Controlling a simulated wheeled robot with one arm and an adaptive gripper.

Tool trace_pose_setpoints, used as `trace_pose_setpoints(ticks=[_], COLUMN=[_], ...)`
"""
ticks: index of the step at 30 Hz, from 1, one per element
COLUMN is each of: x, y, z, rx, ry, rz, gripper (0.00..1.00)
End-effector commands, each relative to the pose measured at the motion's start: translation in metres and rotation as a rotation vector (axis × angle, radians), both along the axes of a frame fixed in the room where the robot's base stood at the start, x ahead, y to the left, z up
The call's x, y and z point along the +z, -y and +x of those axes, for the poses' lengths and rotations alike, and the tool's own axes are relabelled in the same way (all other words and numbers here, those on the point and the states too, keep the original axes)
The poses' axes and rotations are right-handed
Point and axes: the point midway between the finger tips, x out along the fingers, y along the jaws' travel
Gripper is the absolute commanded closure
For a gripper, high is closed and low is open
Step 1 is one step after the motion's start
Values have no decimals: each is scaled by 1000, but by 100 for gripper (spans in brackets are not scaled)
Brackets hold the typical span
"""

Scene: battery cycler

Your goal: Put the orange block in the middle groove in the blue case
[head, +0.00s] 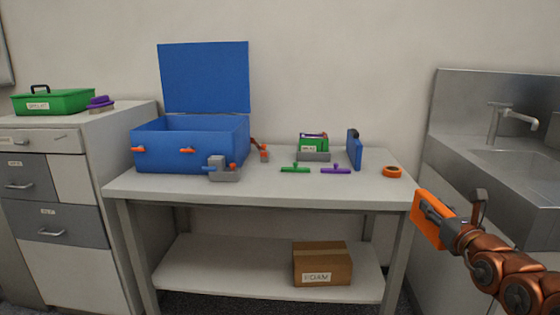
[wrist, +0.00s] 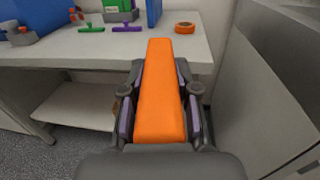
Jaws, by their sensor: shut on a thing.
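The orange block (head: 426,219) is a flat orange slab held in my gripper (head: 440,212), to the right of the table's front right corner. In the wrist view the orange block (wrist: 161,90) lies lengthwise between the two fingers of my gripper (wrist: 161,92), which are shut on it. The blue case (head: 190,150) stands on the left part of the table with its lid (head: 204,78) raised. Its inside floor and grooves are hidden by its front wall. In the wrist view part of a blue thing shows at the top left edge.
The table (head: 270,185) holds a grey fixture (head: 224,172), a green box (head: 313,144), a blue panel (head: 354,150), green (head: 295,168) and purple (head: 335,169) handles and an orange ring (head: 392,171). A sink (head: 510,155) stands right. A cardboard box (head: 321,265) sits on the lower shelf.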

Motion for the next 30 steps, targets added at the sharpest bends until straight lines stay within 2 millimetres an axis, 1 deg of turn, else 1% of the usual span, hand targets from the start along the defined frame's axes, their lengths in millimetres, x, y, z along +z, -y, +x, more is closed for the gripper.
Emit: trace_pose_setpoints(ticks=[1, 2, 3, 9, 12, 15, 22, 24, 30], x=[-10, -14, -20, -58, -72, -87, -110, -95, -75], y=[-14, -22, -35, -102, -128, -150, -188, -181, -175], z=[8, 12, 18, 44, 51, 56, 62, 64, 71], rx=[25, 37, 58, 150, 179, 203, 239, 239, 259], ry=[-4, -2, -1, -4, -2, -8, -15, -10, -11], rz=[5, 6, 7, 10, 6, 3, -6, -9, -8], gripper=[88, 88, 88, 88, 88, 88, 88, 88, 88])
